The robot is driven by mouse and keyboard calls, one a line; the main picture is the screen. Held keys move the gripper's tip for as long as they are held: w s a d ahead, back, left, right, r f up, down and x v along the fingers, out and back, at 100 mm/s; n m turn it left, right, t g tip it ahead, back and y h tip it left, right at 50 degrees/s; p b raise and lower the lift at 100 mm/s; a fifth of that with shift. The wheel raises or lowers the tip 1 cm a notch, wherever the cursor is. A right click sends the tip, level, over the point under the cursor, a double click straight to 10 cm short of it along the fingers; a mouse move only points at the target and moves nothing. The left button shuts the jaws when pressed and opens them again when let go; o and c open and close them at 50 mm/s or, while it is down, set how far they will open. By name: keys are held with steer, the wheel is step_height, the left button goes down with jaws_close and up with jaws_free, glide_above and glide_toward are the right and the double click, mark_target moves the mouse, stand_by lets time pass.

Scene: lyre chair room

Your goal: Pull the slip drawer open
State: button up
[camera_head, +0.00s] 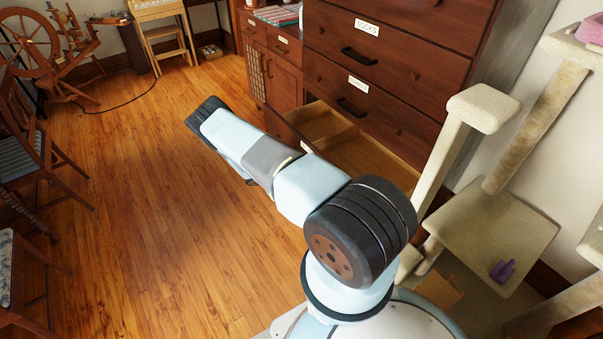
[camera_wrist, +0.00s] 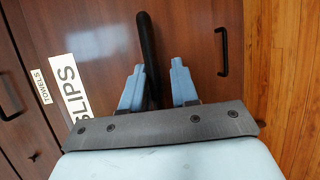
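The slip drawer's front (camera_wrist: 100,30) shows close up in the wrist view, with its large SLIPS label (camera_wrist: 68,88). Its black handle (camera_wrist: 147,45) reaches down between the two blue fingers of my gripper (camera_wrist: 158,82). The handle lies beside the left finger, with a gap to the right finger, so the gripper is open around it. In the head view, a drawer (camera_head: 375,160) low in the dresser stands well out, its wooden inside showing; it appears to be the slip drawer. My arm hides most of its front and my fingers there.
The TOWELS label (camera_wrist: 40,86) lies left of SLIPS in the wrist view; another handle (camera_wrist: 222,52) is at right. In the head view, a cat tree (camera_head: 490,220) stands close right of the dresser (camera_head: 420,75). The wooden floor (camera_head: 150,200) left of my arm is clear.

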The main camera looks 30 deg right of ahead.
steer(key=shift+o, duration=1.4)
steer(key=shift+r, duration=0.1)
steer(key=v, duration=1.3)
steer(key=shift+w+a, duration=0.25)
steer(key=shift+a, duration=0.1)
